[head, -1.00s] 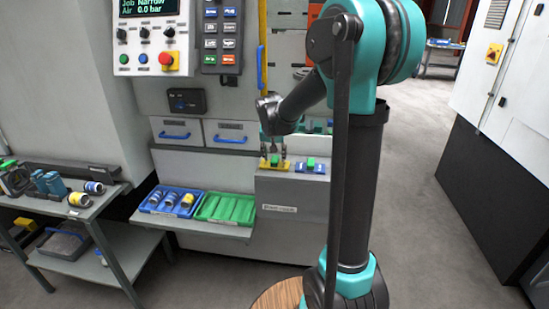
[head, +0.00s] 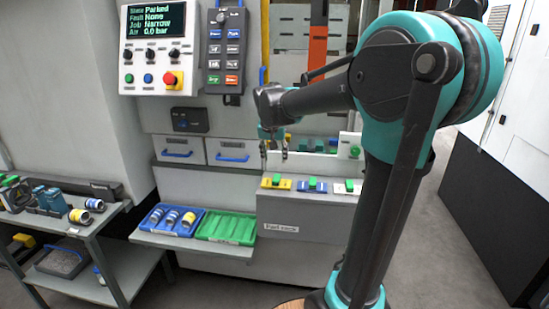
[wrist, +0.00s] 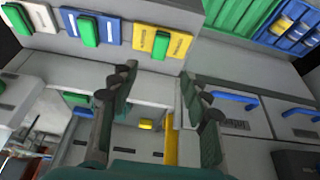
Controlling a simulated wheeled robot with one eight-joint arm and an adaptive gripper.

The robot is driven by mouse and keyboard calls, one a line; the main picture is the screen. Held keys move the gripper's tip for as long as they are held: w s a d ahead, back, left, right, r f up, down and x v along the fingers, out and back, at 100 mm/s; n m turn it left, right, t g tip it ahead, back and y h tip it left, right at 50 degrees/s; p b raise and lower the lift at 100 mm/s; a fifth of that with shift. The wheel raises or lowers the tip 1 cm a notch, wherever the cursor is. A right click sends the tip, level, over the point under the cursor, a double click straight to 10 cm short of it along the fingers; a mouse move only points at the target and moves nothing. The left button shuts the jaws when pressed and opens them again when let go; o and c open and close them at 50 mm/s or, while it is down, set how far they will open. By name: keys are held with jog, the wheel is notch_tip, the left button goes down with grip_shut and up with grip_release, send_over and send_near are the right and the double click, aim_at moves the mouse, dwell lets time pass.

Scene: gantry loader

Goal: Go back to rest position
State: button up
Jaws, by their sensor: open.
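My gripper (head: 274,154) is open and empty, in the air above a grey ledge by the machine. On the ledge sit a yellow plate (head: 268,184), a blue plate (head: 321,187) and a white plate (head: 337,189), each with a green block on top. In the wrist view, my gripper's two fingers (wrist: 158,90) are spread with nothing between them. The yellow plate (wrist: 180,44) is apart from the fingertips. The blue plate (wrist: 70,22) and the white plate (wrist: 40,14) lie farther left there.
A blue tray (head: 150,224) with several cylinders and a green tray (head: 226,239) sit on a shelf left of the ledge. A control panel (head: 150,85) is above. A side table (head: 80,228) with tools stands left. A grey-white cabinet (head: 490,180) stands right; floor between is clear.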

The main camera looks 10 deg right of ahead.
jog(key=s+d+f+n, duration=0.1)
jog(key=s+d+f, duration=0.1)
jog(key=s+f, duration=0.7)
jog(key=s+d+f+n+y, duration=0.1)
jog(key=s+d+f+n, duration=0.1)
jog(key=s+f, duration=0.8)
jog(key=s+d, duration=0.1)
jog(key=s, duration=0.5)
jog(key=shift+s+d+f+n, duration=0.15)
jog(key=shift+s+d+n, duration=0.05)
jog(key=shift+d+n, duration=0.1)
jog(key=shift+c, duration=0.6)
